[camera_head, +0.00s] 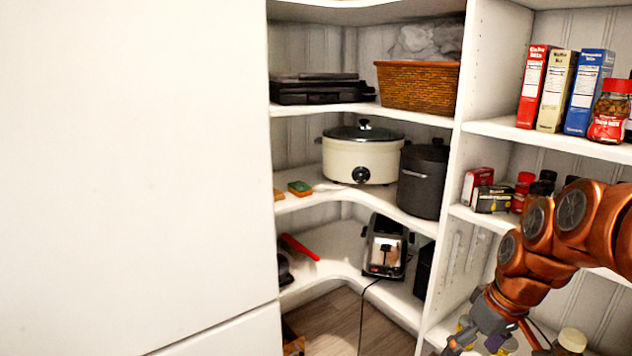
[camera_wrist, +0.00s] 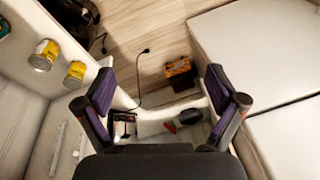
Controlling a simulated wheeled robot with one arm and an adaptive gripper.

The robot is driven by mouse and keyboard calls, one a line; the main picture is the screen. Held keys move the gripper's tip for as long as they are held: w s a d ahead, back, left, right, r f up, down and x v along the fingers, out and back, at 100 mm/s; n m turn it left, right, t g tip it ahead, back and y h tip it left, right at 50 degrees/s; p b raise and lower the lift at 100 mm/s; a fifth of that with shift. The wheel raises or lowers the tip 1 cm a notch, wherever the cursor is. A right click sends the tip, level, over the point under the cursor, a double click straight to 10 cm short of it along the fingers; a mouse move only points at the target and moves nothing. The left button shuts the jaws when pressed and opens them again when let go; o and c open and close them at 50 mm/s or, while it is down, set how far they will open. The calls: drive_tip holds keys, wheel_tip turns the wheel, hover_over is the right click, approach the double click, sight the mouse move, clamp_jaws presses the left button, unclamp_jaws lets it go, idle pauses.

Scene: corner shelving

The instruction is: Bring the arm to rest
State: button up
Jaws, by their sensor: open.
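My copper-coloured arm comes in from the right edge in the head view and hangs bent downward in front of the right-hand shelves. My gripper (camera_head: 478,340) is at its lower end, low in front of the right shelf unit and close to the bottom edge of the picture. In the wrist view, my gripper (camera_wrist: 160,98) has its two purple-padded fingers spread wide apart with nothing between them. The floor and the lower corner shelf show beyond the fingers.
Yellow cans (camera_wrist: 45,52) stand on a shelf near my gripper. A toaster (camera_head: 384,248), slow cooker (camera_head: 360,155) and wicker basket (camera_head: 418,86) sit on the corner shelves. A white panel (camera_head: 130,160) fills the left. The wooden floor (camera_wrist: 150,40) is mostly clear, with a cable lying on it.

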drive_tip(key=s+a+r+m+g+h+p, duration=0.1)
drive_tip(key=s+a+r+p, duration=0.4)
drive_tip(key=s+r+p, duration=0.4)
drive_tip(key=s+a+r+m+g+h+p, duration=0.1)
drive_tip(key=s+a+r+p, duration=0.3)
drive_tip(key=s+r+p, duration=0.5)
drive_tip(key=s+m+g+p, duration=0.1)
drive_tip(key=s+p, duration=0.1)
drive_tip(key=s, duration=0.1)
drive_tip(key=shift+s+a+r+p, duration=0.15)
drive_tip(key=shift+a+r+p, duration=0.05)
drive_tip(key=shift+a+p, duration=0.2)
drive_tip(key=shift+s, duration=0.4)
